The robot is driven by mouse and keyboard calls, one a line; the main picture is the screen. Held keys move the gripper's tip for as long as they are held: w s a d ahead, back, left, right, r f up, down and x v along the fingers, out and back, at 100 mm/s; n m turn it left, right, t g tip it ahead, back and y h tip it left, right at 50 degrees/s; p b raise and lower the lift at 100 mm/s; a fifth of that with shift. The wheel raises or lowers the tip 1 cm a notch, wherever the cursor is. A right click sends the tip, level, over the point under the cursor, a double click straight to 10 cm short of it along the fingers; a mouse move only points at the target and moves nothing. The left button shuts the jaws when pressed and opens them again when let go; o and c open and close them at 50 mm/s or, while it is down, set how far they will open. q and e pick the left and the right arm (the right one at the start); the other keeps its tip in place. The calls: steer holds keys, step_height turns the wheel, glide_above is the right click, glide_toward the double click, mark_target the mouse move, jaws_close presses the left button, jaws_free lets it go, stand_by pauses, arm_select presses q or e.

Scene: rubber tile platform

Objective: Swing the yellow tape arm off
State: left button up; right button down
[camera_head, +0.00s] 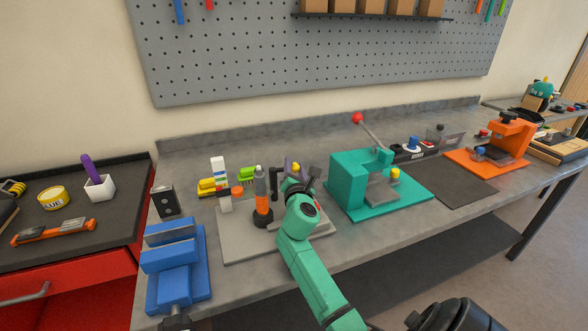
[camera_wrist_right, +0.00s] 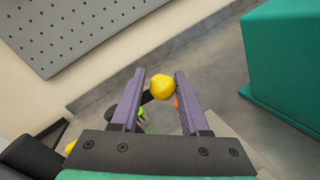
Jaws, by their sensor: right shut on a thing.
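A round yellow knob (camera_wrist_right: 162,87) sits between the purple fingertips of my right gripper (camera_wrist_right: 158,88) in the right wrist view. The gripper is shut on this knob. A dark bar runs from behind the knob toward the lower left; the fingers partly hide it. In the head view the yellow knob (camera_head: 296,167) shows small beside my right gripper (camera_head: 292,168), above a grey base plate (camera_head: 236,242). My green right arm hides much of what lies behind it. I cannot make out the whole tape arm. My left gripper is not in view.
A teal press (camera_head: 349,183) with a red-knobbed lever stands close on the right. A blue vise (camera_head: 175,262) is at the left. A pegboard (camera_head: 330,55) backs the bench.

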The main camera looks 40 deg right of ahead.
steer(key=shift+s+a+f+m+g+h+b, duration=0.2)
steer(key=shift+f+m+g+h, duration=0.1)
steer(key=shift+f+g+h, duration=0.1)
steer(key=shift+s+a+f+m+g+h+b, duration=0.1)
steer(key=shift+f+m+g+h+b, duration=0.1)
steer(key=shift+f+m+g+h, duration=0.15)
steer(key=shift+s+a+r+m+g+h, duration=0.15)
steer(key=shift+s+m+g+h, duration=0.1)
steer(key=shift+m+g+h, duration=0.25)
steer(key=shift+s+a+r+m+g+h, duration=0.1)
steer(key=shift+s+r+m+g+h, duration=0.1)
steer(key=shift+m+g+h, duration=0.2)
steer(key=shift+c, duration=2.4)
jaws_free()
steer(key=shift+s+d, duration=0.1)
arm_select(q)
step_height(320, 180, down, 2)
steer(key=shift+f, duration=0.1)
arm_select(e)
steer(key=shift+w+r, duration=0.15)
steer(key=shift+w, duration=0.05)
arm_select(q)
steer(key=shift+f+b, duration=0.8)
steer(key=shift+b, duration=0.2)
arm_select(e)
steer(key=v, duration=1.4)
steer(key=shift+s+a, duration=0.2)
steer(key=shift+a, duration=0.05)
